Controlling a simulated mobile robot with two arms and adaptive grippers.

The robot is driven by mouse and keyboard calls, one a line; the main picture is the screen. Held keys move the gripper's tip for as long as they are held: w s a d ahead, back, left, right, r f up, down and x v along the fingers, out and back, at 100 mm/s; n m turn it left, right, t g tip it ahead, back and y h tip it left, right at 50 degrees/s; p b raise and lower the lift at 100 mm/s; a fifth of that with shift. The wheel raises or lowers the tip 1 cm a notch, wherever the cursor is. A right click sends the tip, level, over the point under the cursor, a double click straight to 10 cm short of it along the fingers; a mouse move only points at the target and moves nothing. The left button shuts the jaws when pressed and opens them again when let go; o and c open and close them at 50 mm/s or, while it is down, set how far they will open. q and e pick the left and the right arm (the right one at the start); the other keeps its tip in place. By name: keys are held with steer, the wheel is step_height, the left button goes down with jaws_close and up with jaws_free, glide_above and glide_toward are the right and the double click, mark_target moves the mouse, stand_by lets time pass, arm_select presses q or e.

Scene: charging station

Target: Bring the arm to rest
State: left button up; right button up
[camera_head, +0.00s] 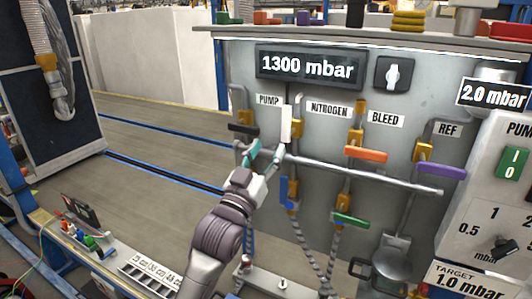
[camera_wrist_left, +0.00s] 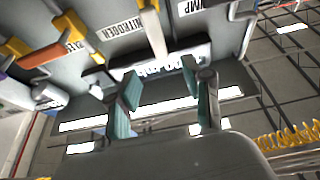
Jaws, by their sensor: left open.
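My left gripper (camera_head: 267,150) is in front of the grey valve panel (camera_head: 318,130), with its teal fingers apart and nothing seen between them. It is just below the PUMP label and close to the white upright handle (camera_head: 286,123); I cannot tell whether it touches it. In the left wrist view the two fingers of the left gripper (camera_wrist_left: 160,88) are spread, and the white handle (camera_wrist_left: 153,30) stands just beyond them. My left arm reaches up from the bottom of the head view. My right gripper is not in view.
The panel carries a 1300 mbar display (camera_head: 310,66), an orange lever (camera_head: 366,154), a purple lever (camera_head: 441,171) and a green lever (camera_head: 351,220). A long grey rod (camera_head: 370,175) crosses the panel's front. A dark cabinet (camera_head: 40,120) stands far left.

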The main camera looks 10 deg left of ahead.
arm_select(q)
steer(key=shift+f, duration=0.15)
steer(key=s+a+f+n+g+y, duration=0.15)
steer(key=f+g, duration=0.25)
steer(key=f, duration=1.7)
steer(key=s+a+f+g+y, duration=0.1)
steer(key=a+f+g+y, duration=0.25)
steer(key=f, duration=1.75)
steer(key=s+a+f+g, duration=0.2)
steer(key=s+f+g, duration=0.1)
steer(key=s+f, duration=0.55)
steer(key=s+a+f+g, duration=0.15)
steer(key=s+f, duration=0.45)
steer(key=f, duration=0.6)
steer(key=s+a+f+g, duration=0.2)
steer(key=s+f, duration=0.3)
steer(key=s, duration=0.7)
steer(key=s+a+f+g+y, duration=0.1)
steer(key=s+f, duration=0.5)
steer(key=s, duration=0.7)
steer(key=s+a+f+g+y, duration=0.1)
steer(key=s+a+f+g, duration=0.2)
steer(key=s, duration=1)
step_height(320, 180, down, 3)
steer(key=shift+s+a+r+g, duration=0.1)
steer(key=shift+s+a+g, duration=0.1)
steer(key=shift+g, duration=1)
